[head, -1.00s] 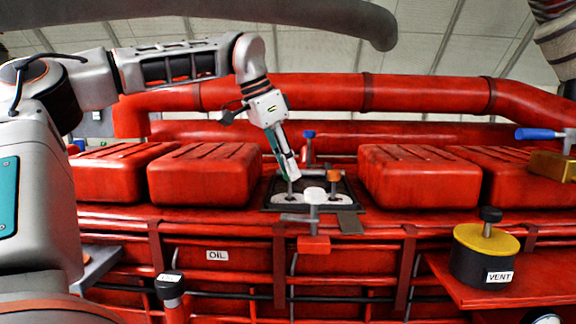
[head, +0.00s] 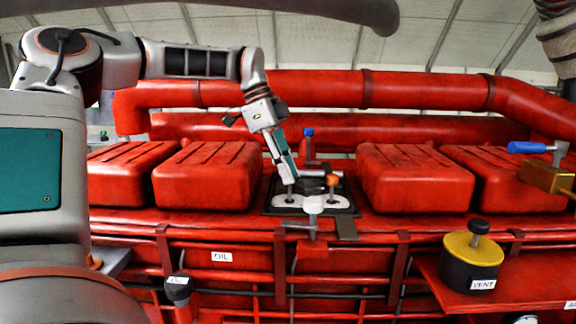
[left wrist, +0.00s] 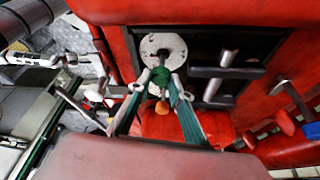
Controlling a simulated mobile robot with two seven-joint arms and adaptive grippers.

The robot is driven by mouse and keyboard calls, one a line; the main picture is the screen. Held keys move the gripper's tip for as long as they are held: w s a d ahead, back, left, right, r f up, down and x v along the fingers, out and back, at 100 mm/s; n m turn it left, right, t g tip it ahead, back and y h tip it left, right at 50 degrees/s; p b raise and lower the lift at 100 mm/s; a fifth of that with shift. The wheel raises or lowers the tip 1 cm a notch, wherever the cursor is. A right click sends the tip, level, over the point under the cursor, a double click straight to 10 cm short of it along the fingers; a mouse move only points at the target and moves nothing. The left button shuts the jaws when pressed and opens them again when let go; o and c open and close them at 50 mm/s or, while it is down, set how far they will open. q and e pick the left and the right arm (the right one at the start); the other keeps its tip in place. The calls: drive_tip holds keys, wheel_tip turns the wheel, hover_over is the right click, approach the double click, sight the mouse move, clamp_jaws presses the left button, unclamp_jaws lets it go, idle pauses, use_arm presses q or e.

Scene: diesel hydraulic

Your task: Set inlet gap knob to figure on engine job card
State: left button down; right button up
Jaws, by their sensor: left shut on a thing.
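My left gripper (head: 290,188) reaches down over the black-framed panel (head: 352,209) between the red covers, at its left dial. The knob stands in front of a round white dial plate (left wrist: 153,43) with a dark shaft. Any marks on the dial are too small to read. An orange-topped knob (head: 333,179) stands on the right of the panel. I cannot make out a job card. My right gripper is not in view.
Red covers (head: 205,175) (head: 415,178) flank the panel. A yellow-topped VENT canister (head: 470,262) stands lower right. A blue-handled brass valve (head: 548,176) is at far right.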

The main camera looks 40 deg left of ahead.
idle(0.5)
use_arm(q)
drive_tip(key=c, duration=1.8)
unclamp_jaws()
drive_tip(key=v, duration=1.2)
drive_tip(key=shift+a, duration=0.1)
